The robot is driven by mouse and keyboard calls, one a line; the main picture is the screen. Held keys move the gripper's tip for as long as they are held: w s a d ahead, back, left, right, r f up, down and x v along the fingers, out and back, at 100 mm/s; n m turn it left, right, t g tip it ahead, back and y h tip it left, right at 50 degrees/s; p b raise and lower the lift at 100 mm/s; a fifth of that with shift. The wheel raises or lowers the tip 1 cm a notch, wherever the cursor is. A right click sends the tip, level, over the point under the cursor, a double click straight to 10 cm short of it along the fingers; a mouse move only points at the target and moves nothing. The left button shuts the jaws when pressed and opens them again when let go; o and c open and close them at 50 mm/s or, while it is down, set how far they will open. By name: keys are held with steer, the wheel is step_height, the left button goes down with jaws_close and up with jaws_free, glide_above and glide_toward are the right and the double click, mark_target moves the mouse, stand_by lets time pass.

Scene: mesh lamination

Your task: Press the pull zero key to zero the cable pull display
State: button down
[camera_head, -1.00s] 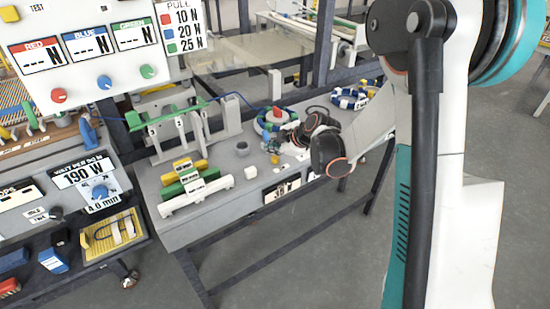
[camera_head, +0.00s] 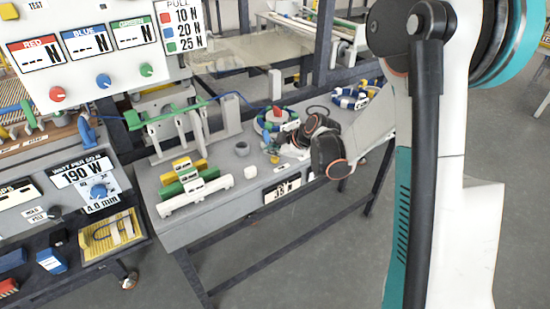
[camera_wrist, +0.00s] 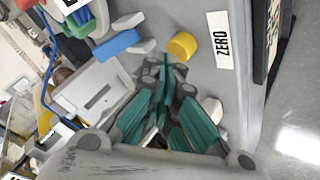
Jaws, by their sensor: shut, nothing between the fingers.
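My gripper (camera_wrist: 168,72) is shut and empty, its teal-padded fingers reaching over the grey bench top in the wrist view. A yellow round key (camera_wrist: 182,46) stands just beyond and to the right of the fingertips, with a small gap apparent in the picture; height above it is hard to judge. A white label reading ZERO (camera_wrist: 222,38) lies beside the key. In the head view, a display with dark figures (camera_head: 282,190) is on the bench's front face, too small to read surely. My wrist hides part of the bench there.
A blue block (camera_wrist: 117,45) and white parts lie left of the key. A panel with coloured knobs (camera_head: 90,50) hangs upper left.

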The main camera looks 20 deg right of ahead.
mark_target(274, 159)
steer(key=shift+f+b, duration=0.5)
steer(key=shift+f, duration=0.05)
stand_by(0.5)
steer(key=shift+r, duration=0.1)
steer(key=shift+r+p, duration=0.6)
steer(key=shift+r, duration=0.3)
steer(key=shift+r+p, duration=1.6)
steer(key=shift+r, duration=0.9)
